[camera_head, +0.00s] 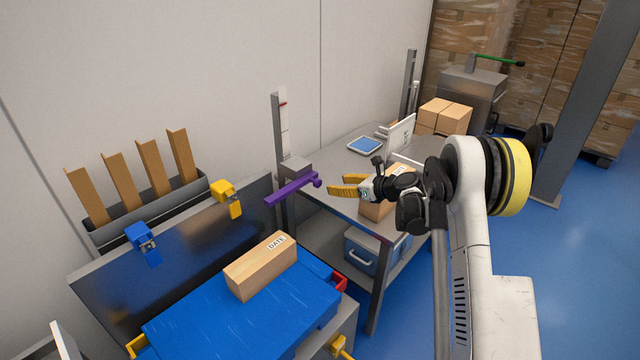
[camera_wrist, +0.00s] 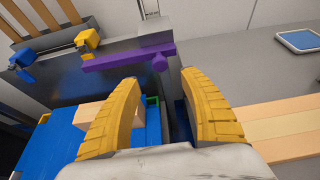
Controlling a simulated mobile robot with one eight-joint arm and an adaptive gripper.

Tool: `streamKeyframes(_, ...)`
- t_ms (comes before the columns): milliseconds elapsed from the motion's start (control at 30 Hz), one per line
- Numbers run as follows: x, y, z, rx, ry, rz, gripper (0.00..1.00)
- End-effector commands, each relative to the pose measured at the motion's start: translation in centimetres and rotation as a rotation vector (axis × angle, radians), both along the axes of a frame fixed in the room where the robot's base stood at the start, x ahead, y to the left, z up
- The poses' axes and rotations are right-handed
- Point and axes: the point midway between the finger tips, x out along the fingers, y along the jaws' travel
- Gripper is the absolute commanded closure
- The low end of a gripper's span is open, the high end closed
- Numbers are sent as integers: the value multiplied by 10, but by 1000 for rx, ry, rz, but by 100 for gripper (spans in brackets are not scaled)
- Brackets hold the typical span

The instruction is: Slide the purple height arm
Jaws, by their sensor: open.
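The purple height arm (camera_head: 290,191) sticks out from a grey block (camera_head: 296,167) on an upright post with a scale (camera_head: 281,125), above the metal bench's back panel. It ends in a round purple knob (camera_head: 317,181). In the wrist view the purple arm (camera_wrist: 128,56) runs across beyond my fingertips, with its knob (camera_wrist: 159,63) roughly between them. My gripper (camera_head: 346,185) is open and empty, with yellow ribbed fingers. It is just right of the knob in the head view. In the wrist view my gripper (camera_wrist: 158,80) frames a gap with nothing in it.
A wooden block marked DATE (camera_head: 262,266) lies on a blue slab (camera_head: 240,315) below. Yellow (camera_head: 227,196) and blue (camera_head: 143,241) clamps sit on the panel.

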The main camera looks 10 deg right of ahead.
Motion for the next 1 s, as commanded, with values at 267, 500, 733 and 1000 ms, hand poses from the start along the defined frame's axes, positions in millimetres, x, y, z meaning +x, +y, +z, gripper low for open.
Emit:
streamKeyframes(267,35,27,-22,0,0,3,49)
streamKeyframes(500,67,50,-36,2,0,1,49)
streamKeyframes(733,78,57,-39,3,0,-1,49)
streamKeyframes(1000,78,57,-39,3,0,-1,59)
